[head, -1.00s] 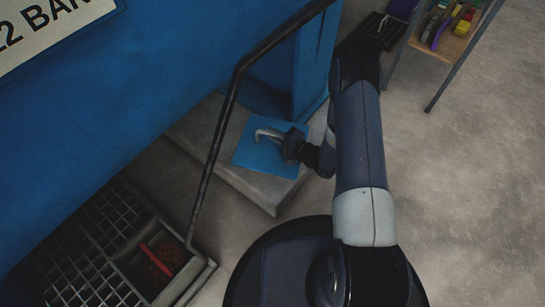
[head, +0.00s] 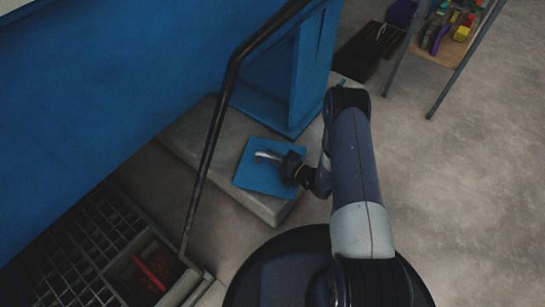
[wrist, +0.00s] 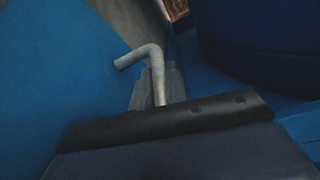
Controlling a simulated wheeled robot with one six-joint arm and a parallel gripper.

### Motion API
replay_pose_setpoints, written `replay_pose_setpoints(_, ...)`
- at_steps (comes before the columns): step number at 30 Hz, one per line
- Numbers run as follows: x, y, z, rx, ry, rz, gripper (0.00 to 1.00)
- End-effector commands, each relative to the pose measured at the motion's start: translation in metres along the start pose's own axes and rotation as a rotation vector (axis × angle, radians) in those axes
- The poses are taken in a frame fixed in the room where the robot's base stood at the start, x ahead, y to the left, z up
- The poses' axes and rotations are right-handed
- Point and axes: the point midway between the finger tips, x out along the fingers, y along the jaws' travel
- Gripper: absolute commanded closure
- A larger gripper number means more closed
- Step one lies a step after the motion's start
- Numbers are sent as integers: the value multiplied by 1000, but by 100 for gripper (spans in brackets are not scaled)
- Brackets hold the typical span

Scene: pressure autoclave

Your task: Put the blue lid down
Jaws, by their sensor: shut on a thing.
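The blue lid (head: 257,180) is a flat square plate with a bent grey metal handle (head: 268,156). In the head view it appears over the grey concrete plinth, near its front corner; I cannot tell whether it touches the concrete. My gripper (head: 287,164) is shut on the handle from the right side. In the wrist view the grey jaws (wrist: 155,88) close around the handle (wrist: 148,55), whose bent end sticks out to the left. The blue lid (wrist: 60,75) fills the left of that view. The gripper's dark body hides part of it.
The concrete plinth (head: 205,190) stands beside a large blue vessel (head: 130,90) and its blue support. A dark bent bar (head: 217,110) crosses at left. A floor grate with a red-handled item (head: 150,272) lies lower left.

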Motion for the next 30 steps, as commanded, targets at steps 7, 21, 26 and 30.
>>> replay_pose_setpoints(7, 0, 2, 0, 0, 0, 0, 78)
replay_pose_setpoints(21, 0, 0, 0, 0, 0, 0, 64)
replay_pose_setpoints(26, -17, -2, -1, 2, 5, 2, 64)
replay_pose_setpoints(30, -45, -3, -1, 3, 6, 2, 64)
